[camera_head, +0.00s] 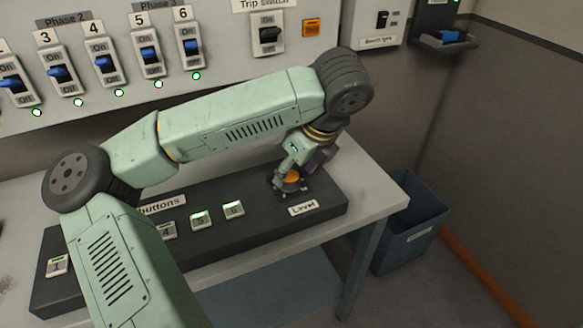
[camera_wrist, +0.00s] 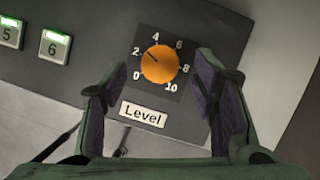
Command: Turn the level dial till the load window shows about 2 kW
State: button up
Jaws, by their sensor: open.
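The level dial (camera_wrist: 162,66) is an orange round knob on a dark plate numbered 0 to 10, above a white "Level" label (camera_wrist: 143,114). Its dark pointer line aims up and left, between 2 and 4. In the head view the orange dial (camera_head: 291,177) shows partly under my gripper (camera_head: 293,172). In the wrist view my gripper (camera_wrist: 160,70) is open, one finger to each side of the dial, with visible gaps; I cannot tell its exact height over the knob. No load window or kW reading is visible in either view.
The dark console (camera_head: 330,190) lies on a grey table (camera_head: 385,190), with lit buttons 5 (camera_head: 200,220) and 6 (camera_head: 234,209) left of the dial. A wall panel (camera_head: 215,62) holds blue-handled switches. A blue bin (camera_head: 410,235) stands right of the table.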

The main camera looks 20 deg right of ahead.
jog(key=shift+x, duration=1.15)
jog(key=c, duration=1.2)
jog(key=shift+o, duration=0.2)
jog(key=shift+f+b, duration=0.1)
jog(key=shift+b, duration=0.3)
